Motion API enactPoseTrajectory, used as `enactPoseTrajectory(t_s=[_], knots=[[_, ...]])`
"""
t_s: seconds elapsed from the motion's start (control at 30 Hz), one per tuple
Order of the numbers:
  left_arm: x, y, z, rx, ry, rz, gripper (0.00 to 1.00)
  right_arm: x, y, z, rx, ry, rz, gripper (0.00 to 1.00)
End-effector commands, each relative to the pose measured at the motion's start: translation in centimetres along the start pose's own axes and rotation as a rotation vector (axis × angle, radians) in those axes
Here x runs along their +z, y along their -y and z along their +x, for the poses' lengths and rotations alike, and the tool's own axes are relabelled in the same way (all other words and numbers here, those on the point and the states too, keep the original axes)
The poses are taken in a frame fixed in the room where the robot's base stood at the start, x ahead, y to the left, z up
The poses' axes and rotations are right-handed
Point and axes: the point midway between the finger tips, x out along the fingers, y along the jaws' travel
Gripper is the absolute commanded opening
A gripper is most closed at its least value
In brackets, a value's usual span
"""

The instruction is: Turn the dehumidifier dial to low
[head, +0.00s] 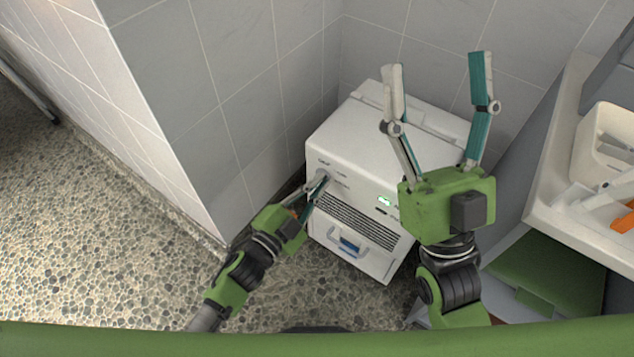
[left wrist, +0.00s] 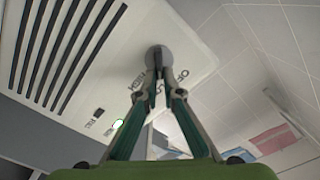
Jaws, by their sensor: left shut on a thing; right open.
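The fingertips also show in the left wrist view (left wrist: 158,75). The dial's pointer is hidden by the fingers. My right gripper (head: 435,75) is open and empty, raised in front of the dehumidifier's right side.
Tiled walls (head: 240,70) stand close at left and behind. A white counter (head: 570,200) with a bin (head: 605,150) is at right. Pebbled floor (head: 90,220) is clear at left.

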Motion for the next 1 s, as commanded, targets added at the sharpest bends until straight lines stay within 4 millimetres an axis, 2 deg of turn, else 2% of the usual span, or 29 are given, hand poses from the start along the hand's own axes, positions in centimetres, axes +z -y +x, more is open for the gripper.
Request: enactPoseTrajectory(t_s=[0.53,0.57,0.6,1.0], knots=[[0.08,-0.16,-0.07,0.002,0.001,0.025,0.00,0.23,-0.01,0.00,0.000,0.011,0.000,0.65],[0.08,-0.16,-0.07,0.002,0.001,0.025,0.15,0.23,-0.01,0.00,0.000,0.011,0.000,0.65],[0.08,-0.16,-0.06,0.002,0.001,0.025,0.24,0.22,-0.01,0.00,0.000,0.011,0.000,0.65],[0.06,-0.11,-0.39,0.001,0.001,0.025,0.24,0.16,-0.05,0.02,0.000,0.007,-0.002,0.65]])
